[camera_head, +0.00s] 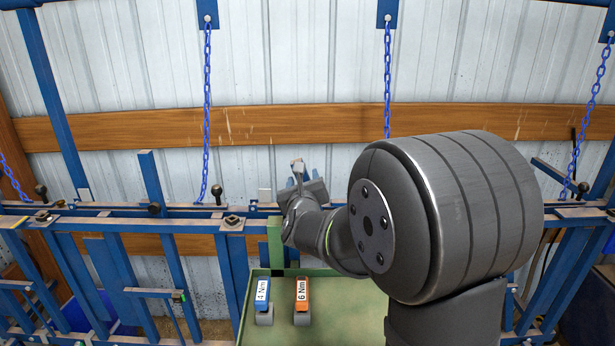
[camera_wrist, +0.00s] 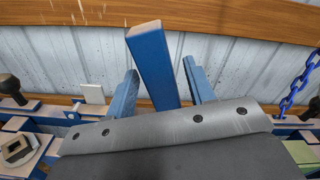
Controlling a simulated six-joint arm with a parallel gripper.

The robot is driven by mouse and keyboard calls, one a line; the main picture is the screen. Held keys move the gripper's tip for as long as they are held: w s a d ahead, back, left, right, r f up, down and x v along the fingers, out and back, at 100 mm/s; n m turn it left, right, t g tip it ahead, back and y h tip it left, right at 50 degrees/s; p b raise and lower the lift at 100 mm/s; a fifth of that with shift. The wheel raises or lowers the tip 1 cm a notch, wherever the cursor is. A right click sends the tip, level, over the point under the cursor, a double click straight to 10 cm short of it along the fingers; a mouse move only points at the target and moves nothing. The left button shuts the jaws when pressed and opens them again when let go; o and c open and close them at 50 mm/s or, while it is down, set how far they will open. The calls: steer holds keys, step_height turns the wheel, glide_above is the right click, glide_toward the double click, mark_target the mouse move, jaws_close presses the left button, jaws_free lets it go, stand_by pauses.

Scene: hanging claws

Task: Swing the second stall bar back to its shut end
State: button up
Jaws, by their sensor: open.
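A blue bar with a pale cut end (camera_wrist: 155,65) stands upright, slightly tilted, in the middle of the wrist view. In the head view its pale top (camera_head: 298,164) shows beside my gripper (camera_head: 304,184), which is above the rail and mostly hidden by my arm. My gripper is open. Two narrower blue pieces flank the bar, one left (camera_wrist: 124,97) and one right (camera_wrist: 200,82); I cannot tell whether they are fingers or frame parts. Contact is not clear. Another blue bar (camera_head: 153,180) leans above the rail further left. The bar's lower part is hidden.
A blue rail with brown top (camera_head: 110,225) runs across, carrying bolts and black-knobbed pins (camera_head: 217,193). Blue chains (camera_head: 207,110) hang near it. A green tray (camera_head: 340,310) holds a blue 4 Nm tool (camera_head: 262,292) and an orange 6 Nm tool (camera_head: 302,290). A wooden beam (camera_head: 260,124) crosses the wall.

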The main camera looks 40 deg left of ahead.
steer(key=shift+x, duration=1.25)
jaws_close()
steer(key=w+d+r+m, duration=0.2)
steer(key=w+d, duration=0.5)
steer(key=shift+m, duration=0.4)
steer(key=shift+d+r, duration=0.1)
steer(key=shift+r, duration=0.05)
jaws_free()
